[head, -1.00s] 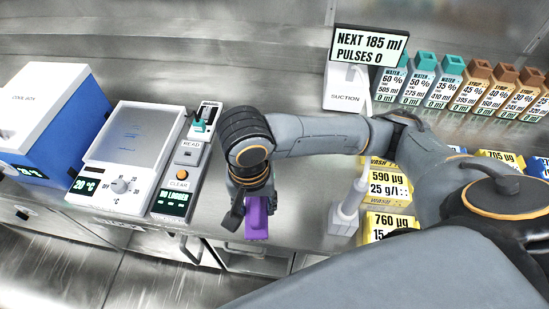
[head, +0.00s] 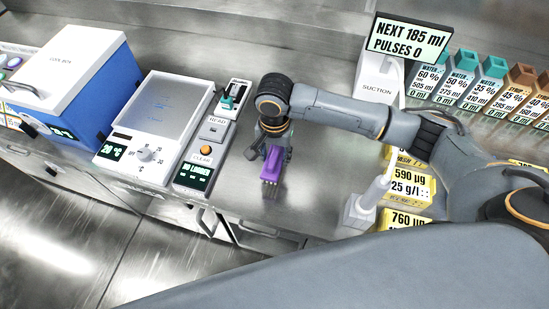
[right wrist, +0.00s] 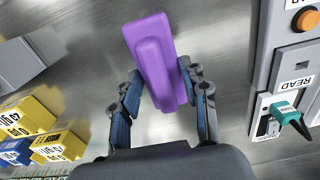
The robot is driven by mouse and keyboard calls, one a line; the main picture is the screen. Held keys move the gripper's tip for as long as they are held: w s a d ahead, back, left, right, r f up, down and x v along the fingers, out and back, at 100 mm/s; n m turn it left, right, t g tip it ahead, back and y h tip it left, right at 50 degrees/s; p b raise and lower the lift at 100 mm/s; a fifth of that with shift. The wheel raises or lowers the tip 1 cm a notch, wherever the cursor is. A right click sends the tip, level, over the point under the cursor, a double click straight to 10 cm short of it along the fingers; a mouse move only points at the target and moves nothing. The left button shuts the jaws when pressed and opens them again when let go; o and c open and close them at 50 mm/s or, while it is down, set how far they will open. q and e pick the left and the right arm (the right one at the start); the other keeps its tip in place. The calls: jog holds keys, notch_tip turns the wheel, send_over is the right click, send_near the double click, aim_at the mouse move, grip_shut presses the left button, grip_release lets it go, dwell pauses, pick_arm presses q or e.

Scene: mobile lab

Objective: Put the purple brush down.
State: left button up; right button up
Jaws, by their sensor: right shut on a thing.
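The purple brush (head: 272,165) shows in the head view below my right gripper (head: 268,146), over the steel bench top (head: 318,180). In the right wrist view the brush (right wrist: 157,62) lies between the fingers of my right gripper (right wrist: 160,100), its far end sticking out beyond them. My right gripper is shut on the brush. I cannot tell whether the brush touches the bench. My left gripper is not in view.
A reader with a READ button (head: 213,128) stands just left of the brush, with a hot plate (head: 160,118) beyond it. A pale stand (head: 365,208) and yellow boxes (head: 408,190) stand to the right. The bench's front edge is close by.

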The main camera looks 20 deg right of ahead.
aim_at(274, 160)
jog(key=f, duration=0.2)
jog(key=f+p, duration=0.1)
jog(key=shift+w+d, duration=0.1)
jog(key=shift+w, duration=0.15)
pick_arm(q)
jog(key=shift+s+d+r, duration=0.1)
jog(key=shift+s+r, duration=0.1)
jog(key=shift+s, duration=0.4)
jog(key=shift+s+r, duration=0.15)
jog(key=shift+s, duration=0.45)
pick_arm(e)
jog(key=shift+f, duration=0.4)
jog(key=shift+f, duration=0.1)
jog(key=o, duration=1.2)
jog(key=shift+c, duration=0.2)
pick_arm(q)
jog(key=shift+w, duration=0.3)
